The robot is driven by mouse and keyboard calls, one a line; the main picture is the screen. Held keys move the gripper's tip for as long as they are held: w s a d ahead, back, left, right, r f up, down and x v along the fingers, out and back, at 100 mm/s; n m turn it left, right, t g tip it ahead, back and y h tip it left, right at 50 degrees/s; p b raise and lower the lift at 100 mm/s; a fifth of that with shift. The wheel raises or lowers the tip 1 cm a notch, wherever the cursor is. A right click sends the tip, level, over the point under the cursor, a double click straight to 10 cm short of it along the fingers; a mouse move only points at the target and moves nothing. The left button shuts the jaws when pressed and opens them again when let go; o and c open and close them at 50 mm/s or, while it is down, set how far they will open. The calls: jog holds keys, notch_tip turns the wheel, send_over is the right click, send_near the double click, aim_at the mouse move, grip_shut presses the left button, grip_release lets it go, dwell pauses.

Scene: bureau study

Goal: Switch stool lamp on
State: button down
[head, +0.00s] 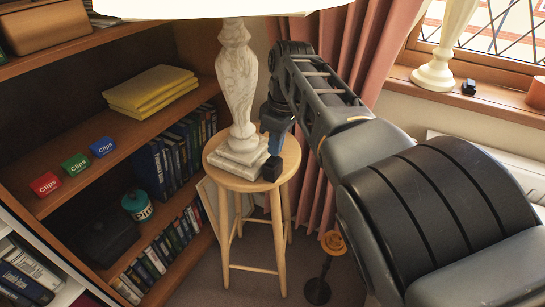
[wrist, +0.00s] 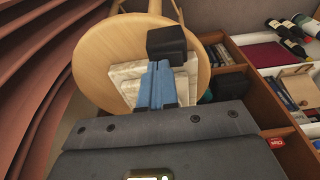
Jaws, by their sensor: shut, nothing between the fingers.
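The stool lamp (head: 238,85) has a veined pale stone base and a cream shade cut off at the top of the head view. It stands upright on the round wooden stool (head: 216,172). A small black block (head: 272,169), apparently its switch, sits on the stool to the right of the base. My gripper (head: 274,146) is shut and empty, with blue fingers pointing down just above the block. In the wrist view the fingertips (wrist: 163,64) meet the edge of the black block (wrist: 166,42); I cannot tell whether they touch. The lamp base (wrist: 128,82) is partly hidden behind them.
A bookcase (head: 110,140) with clip boxes, yellow papers and books stands close on the left. A pink curtain (head: 325,130) hangs behind my arm. The windowsill (head: 500,105) holds another lamp (head: 435,75) with a similar black block (head: 469,87).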

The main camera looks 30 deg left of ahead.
notch_tip(320, 180, up, 6)
jog(key=p, duration=0.4)
jog(key=shift+r+p, duration=0.2)
jog(key=shift+p, duration=0.1)
jog(key=shift+f, duration=0.1)
dwell(0.3)
